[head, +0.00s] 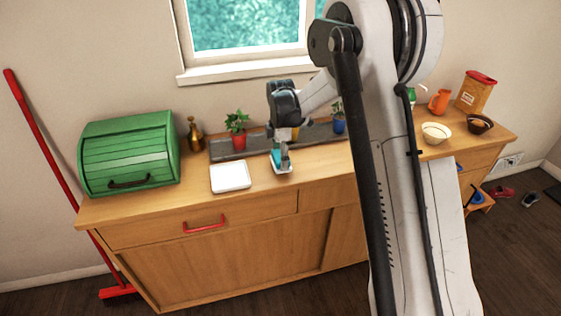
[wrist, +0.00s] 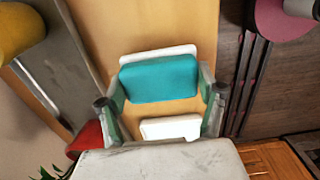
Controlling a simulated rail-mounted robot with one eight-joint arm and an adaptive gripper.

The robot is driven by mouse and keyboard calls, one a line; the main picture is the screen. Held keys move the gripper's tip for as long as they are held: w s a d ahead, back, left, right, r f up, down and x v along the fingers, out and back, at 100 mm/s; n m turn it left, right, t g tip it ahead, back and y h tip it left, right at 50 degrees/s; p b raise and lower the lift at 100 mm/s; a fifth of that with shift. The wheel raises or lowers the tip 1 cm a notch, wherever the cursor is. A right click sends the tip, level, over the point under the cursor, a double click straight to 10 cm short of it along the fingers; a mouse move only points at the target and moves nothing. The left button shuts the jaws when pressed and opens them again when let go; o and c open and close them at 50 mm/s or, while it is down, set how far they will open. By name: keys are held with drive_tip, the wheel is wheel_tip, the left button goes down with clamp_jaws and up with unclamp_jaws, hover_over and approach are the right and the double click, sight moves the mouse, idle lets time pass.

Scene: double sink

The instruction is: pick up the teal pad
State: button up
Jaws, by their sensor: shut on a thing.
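The teal pad (wrist: 158,78) is a rounded rectangular block, and it shows between the two fingers of my gripper (wrist: 163,92) in the wrist view. My gripper (head: 282,160) points down over the counter in the head view and is shut on the pad. The pad's teal side (head: 275,157) shows beside the fingers there. A white piece (wrist: 158,53) shows at the pad's far edge in the wrist view, and a small white dish (head: 283,169) shows below the gripper in the head view. I cannot tell whether the pad is clear of the dish.
A white square tray (head: 230,177) lies left of the gripper. A red-potted plant (head: 238,141) and a brass bottle (head: 195,135) stand behind it. A green bread box (head: 128,155) fills the counter's left end. Bowls (head: 436,133) stand on the right.

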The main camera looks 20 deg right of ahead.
drive_tip(key=shift+r, duration=0.95)
drive_tip(key=s+a+r, duration=0.6)
drive_tip(key=a+r, duration=0.1)
drive_tip(key=a, duration=0.3)
drive_tip(key=shift+b, duration=0.4)
